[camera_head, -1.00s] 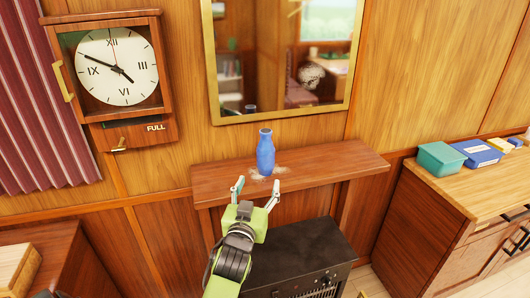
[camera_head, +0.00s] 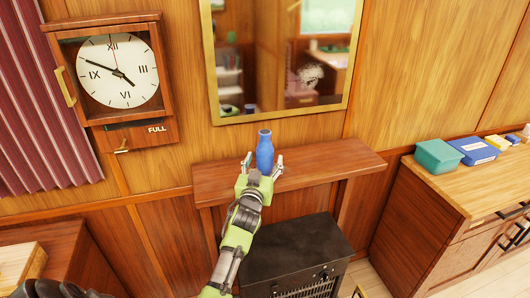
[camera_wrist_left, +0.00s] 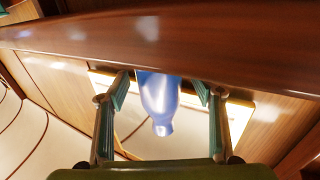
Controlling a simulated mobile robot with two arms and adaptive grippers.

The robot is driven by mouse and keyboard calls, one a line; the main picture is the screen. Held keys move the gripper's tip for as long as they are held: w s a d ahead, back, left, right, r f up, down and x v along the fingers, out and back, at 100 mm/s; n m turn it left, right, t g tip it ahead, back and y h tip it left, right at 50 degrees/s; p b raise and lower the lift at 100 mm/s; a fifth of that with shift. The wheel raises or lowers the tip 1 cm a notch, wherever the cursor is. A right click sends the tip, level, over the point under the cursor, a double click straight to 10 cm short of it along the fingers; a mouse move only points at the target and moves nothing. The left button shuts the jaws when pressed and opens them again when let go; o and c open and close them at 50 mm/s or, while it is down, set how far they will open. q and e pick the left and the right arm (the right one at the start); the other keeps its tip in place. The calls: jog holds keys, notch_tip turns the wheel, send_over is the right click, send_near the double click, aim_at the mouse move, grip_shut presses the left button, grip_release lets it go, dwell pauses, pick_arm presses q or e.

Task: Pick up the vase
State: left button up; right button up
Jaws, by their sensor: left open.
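The blue vase (camera_head: 265,148) stands upright on the wooden mantel shelf (camera_head: 330,160), below the mirror. My left gripper (camera_head: 264,163) is open just in front of it in the head view, with one finger on each side. Its palm hides the vase's base. In the left wrist view the vase (camera_wrist_left: 160,98) appears upside down, between the two spread fingers, with a visible gap on each side. My right gripper is not in view.
A gold-framed mirror (camera_head: 281,118) hangs behind the shelf and a wall clock (camera_head: 118,72) to its left. A black heater (camera_head: 295,255) stands below. A cabinet (camera_head: 440,215) at right bears a teal box (camera_head: 438,156) and blue box (camera_head: 473,151). The shelf's right half is clear.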

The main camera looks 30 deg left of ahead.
pick_arm(q)
jog(key=shift+x, duration=0.95)
jog(key=c, duration=1.5)
jog(key=shift+r, duration=0.15)
